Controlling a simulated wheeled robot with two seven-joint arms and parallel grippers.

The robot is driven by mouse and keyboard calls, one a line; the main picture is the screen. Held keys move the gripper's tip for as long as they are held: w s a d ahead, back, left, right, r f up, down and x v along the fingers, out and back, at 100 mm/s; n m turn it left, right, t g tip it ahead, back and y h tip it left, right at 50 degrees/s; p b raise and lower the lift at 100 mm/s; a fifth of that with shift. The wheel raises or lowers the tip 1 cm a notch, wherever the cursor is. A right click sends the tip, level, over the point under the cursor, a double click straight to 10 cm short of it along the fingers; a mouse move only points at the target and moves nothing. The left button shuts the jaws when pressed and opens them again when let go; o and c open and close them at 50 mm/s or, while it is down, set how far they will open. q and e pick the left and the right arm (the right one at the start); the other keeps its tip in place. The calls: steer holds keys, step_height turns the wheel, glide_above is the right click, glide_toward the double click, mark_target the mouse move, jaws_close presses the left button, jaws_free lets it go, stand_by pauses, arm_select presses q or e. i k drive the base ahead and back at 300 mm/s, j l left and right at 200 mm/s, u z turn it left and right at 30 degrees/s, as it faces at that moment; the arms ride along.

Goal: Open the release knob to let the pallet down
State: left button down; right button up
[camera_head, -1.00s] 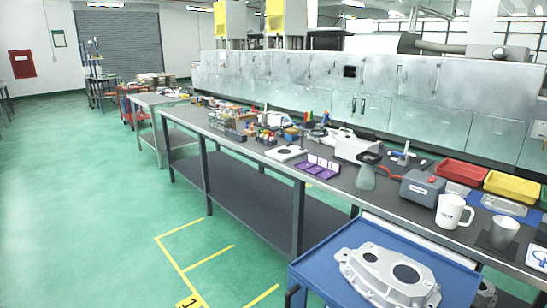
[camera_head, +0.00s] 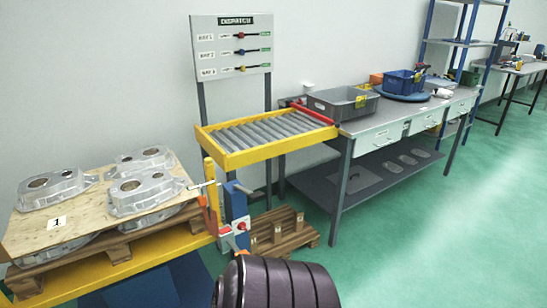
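A wooden pallet (camera_head: 117,255) with a plywood top (camera_head: 96,208) carries several grey aluminium castings (camera_head: 147,189) and a label marked 1. It rests on a yellow lift platform (camera_head: 165,252) at the left. At the platform's right end stands a blue post (camera_head: 235,203) with a small red knob (camera_head: 241,226) on a pale box. A pale lever with a dark end (camera_head: 244,188) is near the post's top. I cannot tell whether the knob is open or closed.
A yellow-framed roller conveyor (camera_head: 267,137) stands behind the post, below the dispatch board (camera_head: 231,45). A small wooden pallet (camera_head: 285,232) lies on the floor right of the post. A grey workbench (camera_head: 395,112) with bins runs along the wall. Green floor at the right is clear.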

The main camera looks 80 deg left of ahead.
mark_target(242, 226)
steer(key=u, duration=3.75)
